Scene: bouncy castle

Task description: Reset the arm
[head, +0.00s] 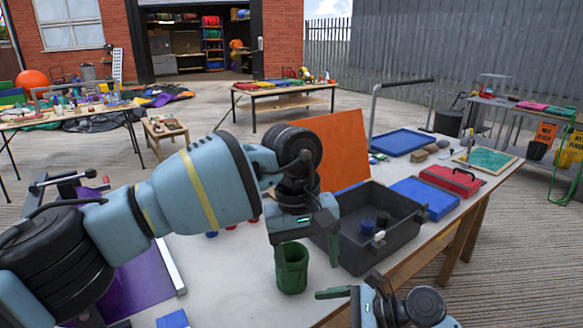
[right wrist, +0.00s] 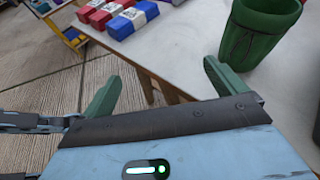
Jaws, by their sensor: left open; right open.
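My left arm reaches in from the left in the head view. Its gripper (head: 306,244) points down, open, just above and behind the green cup (head: 291,270); whether it touches the cup is unclear. The cup stands upright on the white table (head: 235,285) and also shows in the right wrist view (right wrist: 262,30). My right gripper (head: 345,293) is low at the front edge of the table in the head view, partly cut off. In the right wrist view the right gripper (right wrist: 162,78) is open and empty, its green fingers wide apart, with the cup beyond the right finger.
A dark grey crate (head: 375,240) with small items stands close right of the left gripper. Behind it are an orange panel (head: 338,150), a blue tray (head: 402,142) and a red case (head: 450,180). Red and blue packets (right wrist: 125,20) lie on the table.

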